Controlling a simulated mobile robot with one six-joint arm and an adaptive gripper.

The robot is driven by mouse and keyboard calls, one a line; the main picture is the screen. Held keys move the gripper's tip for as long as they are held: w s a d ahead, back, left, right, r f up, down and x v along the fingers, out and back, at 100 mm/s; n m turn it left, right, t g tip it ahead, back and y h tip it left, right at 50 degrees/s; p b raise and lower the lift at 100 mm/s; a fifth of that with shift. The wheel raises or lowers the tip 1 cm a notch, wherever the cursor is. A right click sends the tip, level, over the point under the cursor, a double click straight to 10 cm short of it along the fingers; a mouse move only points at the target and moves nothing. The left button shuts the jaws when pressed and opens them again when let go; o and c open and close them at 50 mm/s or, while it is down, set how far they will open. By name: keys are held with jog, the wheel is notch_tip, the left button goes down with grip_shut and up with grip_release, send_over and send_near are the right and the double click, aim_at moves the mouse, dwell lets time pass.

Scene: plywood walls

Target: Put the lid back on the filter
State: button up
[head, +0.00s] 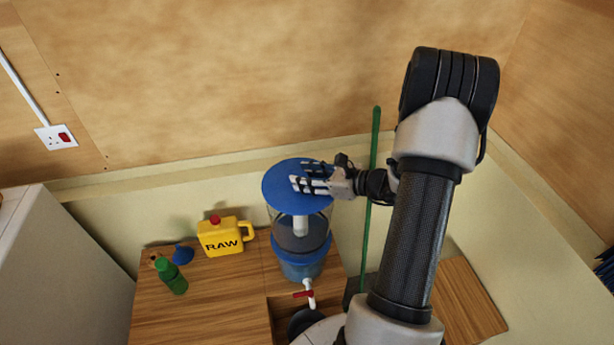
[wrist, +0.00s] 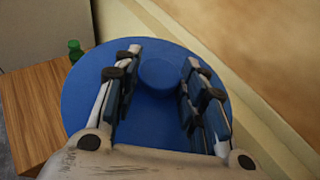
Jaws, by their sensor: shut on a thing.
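The filter (head: 299,262) stands upright on the wooden counter, with a clear upper chamber, a blue lower part and a tap (head: 307,292) with a red lever at its front. The round blue lid (head: 283,186) is over the top of the clear chamber, roughly level. I cannot tell whether it touches the rim. My gripper (head: 304,177) reaches in from the right and is shut on the lid's knob, which it hides in the head view. In the wrist view the knob (wrist: 160,75) sits between my fingers, and the lid (wrist: 85,95) spreads out below them.
A green pole (head: 371,200) rises close behind my gripper. The wall is behind the counter.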

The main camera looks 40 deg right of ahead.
jog(key=shift+f+b, duration=2.95)
jog(key=shift+f, duration=0.45)
jog(key=shift+f, duration=0.2)
jog(key=o, duration=1.2)
jog(key=v, duration=1.2)
